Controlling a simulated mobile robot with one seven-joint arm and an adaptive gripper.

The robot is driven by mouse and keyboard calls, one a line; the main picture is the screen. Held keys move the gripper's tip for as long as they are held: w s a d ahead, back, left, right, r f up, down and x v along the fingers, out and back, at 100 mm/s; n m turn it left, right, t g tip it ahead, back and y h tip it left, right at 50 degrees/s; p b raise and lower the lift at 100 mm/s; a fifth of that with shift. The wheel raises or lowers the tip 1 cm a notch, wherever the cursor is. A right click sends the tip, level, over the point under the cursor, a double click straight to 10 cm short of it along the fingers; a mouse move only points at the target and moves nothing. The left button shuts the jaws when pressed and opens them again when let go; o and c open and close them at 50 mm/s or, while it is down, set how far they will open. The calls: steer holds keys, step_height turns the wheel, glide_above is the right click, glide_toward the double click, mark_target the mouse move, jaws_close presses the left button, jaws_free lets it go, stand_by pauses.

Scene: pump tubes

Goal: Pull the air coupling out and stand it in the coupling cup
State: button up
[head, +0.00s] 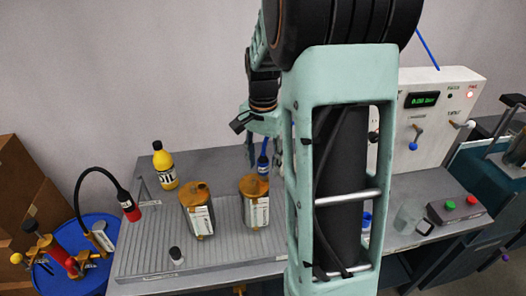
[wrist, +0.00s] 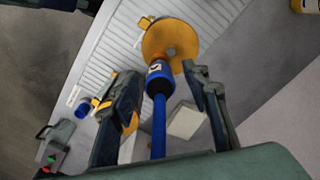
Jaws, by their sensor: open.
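The air coupling (wrist: 160,76) is a blue cylinder with a dark end and a white mark, with a blue hose (wrist: 159,125) running back from it. It sits at the top of a bronze pump canister (wrist: 171,42). In the head view the coupling (head: 263,164) stands above the right canister (head: 255,207). My gripper (wrist: 157,70) is open, its fingers on either side of the coupling with gaps visible. In the head view my gripper (head: 254,150) is partly hidden by my arm. A small blue cup (wrist: 83,109), apparently the coupling cup, stands farther along the bench.
A control panel (head: 438,110) and button box (head: 457,209) are at right.

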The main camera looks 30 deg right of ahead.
steer(key=shift+f, duration=0.25)
jaws_close()
steer(key=c, duration=0.7)
jaws_free()
jaws_close()
steer(key=shift+r+p, duration=0.6)
steer(key=shift+r, duration=0.15)
